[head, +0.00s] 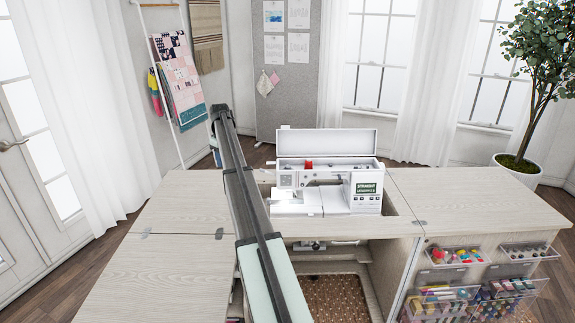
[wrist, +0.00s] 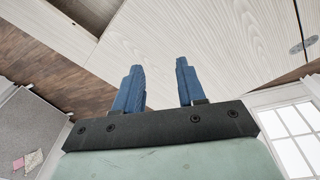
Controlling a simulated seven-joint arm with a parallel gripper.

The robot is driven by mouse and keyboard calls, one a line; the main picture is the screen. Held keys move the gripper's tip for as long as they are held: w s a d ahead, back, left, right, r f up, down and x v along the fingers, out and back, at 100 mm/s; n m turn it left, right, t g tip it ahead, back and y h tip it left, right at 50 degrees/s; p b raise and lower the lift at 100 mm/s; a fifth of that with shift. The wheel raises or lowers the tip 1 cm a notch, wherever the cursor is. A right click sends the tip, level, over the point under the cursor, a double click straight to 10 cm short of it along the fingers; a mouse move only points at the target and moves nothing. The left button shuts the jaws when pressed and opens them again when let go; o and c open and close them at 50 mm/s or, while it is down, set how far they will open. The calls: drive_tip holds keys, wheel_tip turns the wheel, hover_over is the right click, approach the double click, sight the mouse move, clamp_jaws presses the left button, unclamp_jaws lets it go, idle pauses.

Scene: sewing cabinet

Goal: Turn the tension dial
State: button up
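The white sewing machine (head: 335,201) stands in the middle opening of the cabinet in the head view, its top lid raised. A small screen (head: 367,189) is on its right side and a small red part (head: 308,165) shows at its top. The tension dial is too small to make out for certain. My gripper (wrist: 158,65) shows in the wrist view with its two blue fingers apart and nothing between them. The machine is not in the wrist view; the fingers are over pale wood. In the head view my arm reaches past the machine's left side, and the gripper itself cannot be made out.
The cabinet's left leaf (head: 160,280) and right top (head: 475,200) are bare. Clear bins (head: 455,256) of sewing supplies hang at the front right. A quilt rack (head: 160,85) and a grey pinboard (head: 285,100) stand behind. A potted plant (head: 518,165) is at the right.

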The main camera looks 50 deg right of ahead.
wheel_tip(320, 180, up, 9)
drive_tip(key=n+g, duration=0.1)
hover_over(288, 166)
wheel_tip(288, 166, down, 14)
drive_tip(key=shift+a+r, duration=0.1)
drive_tip(key=shift+c, duration=0.3)
clamp_jaws()
drive_tip(key=shift+m, duration=2.8)
